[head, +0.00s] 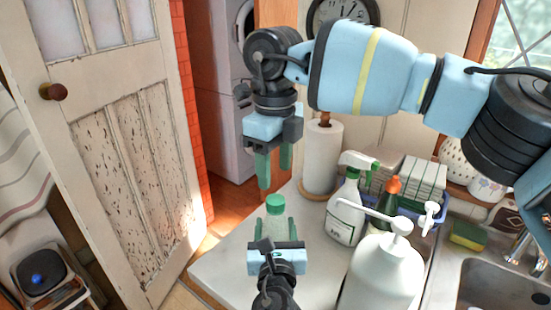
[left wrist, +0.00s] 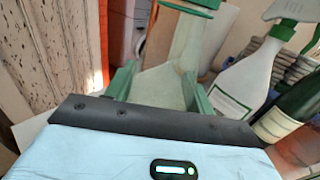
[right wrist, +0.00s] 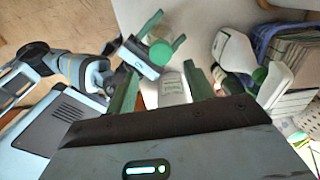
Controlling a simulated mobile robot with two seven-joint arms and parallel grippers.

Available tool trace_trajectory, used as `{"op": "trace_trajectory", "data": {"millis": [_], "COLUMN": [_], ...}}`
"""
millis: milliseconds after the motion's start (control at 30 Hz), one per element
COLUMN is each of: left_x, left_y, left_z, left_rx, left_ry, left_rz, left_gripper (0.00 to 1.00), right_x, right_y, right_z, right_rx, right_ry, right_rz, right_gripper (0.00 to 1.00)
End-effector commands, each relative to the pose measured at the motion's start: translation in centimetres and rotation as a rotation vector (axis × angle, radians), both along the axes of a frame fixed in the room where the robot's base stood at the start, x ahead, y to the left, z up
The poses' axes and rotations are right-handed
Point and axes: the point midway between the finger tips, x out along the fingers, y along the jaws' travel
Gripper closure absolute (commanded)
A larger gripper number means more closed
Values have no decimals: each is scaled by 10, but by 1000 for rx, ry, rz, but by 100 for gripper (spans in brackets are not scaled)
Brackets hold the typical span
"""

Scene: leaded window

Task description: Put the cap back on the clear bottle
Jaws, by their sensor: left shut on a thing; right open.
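The clear bottle (head: 275,230) stands upright over the counter, with a green cap (head: 275,203) at its top. The cap also shows in the right wrist view (right wrist: 160,53); whether it is fully seated I cannot tell. My left gripper (head: 276,238) is shut on the bottle's body, one green finger on each side. The left wrist view shows the bottle (left wrist: 165,85) between those fingers, its top cut off by the frame edge. My right gripper (head: 274,174) is open and empty, fingers pointing down, a little above the cap and apart from it.
A white spray bottle (head: 346,212), a large white pump bottle (head: 385,275) and a paper towel roll (head: 322,158) stand on the counter (head: 225,270). A blue basket (head: 432,215) and sink (head: 505,285) are at the right. The counter left of the clear bottle is bare.

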Motion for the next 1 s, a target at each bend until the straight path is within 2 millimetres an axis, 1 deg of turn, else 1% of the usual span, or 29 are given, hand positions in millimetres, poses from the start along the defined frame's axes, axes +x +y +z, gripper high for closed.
{"op": "trace_trajectory", "data": {"millis": [133,333,467,767,867,1000], "left_x": [0,0,0,0,0,0], "left_y": [0,0,0,0,0,0], "left_z": [0,0,0,0,0,0], "left_rx": [0,0,0,0,0,0], "left_ry": [0,0,0,0,0,0], "left_rz": [0,0,0,0,0,0], "left_gripper": [100,100,100,100,100,100], "right_x": [0,1,1,1,1,1], "right_y": [0,-1,-1,-1,-1,-1], "right_z": [6,11,11,10,6,-9], "right_rx": [-1,2,2,3,3,3], "right_ry": [-1,-3,-3,-2,-2,0], "right_rz": [173,305,331,331,331,329], "right_gripper": [47,47,47,47,47,47]}}
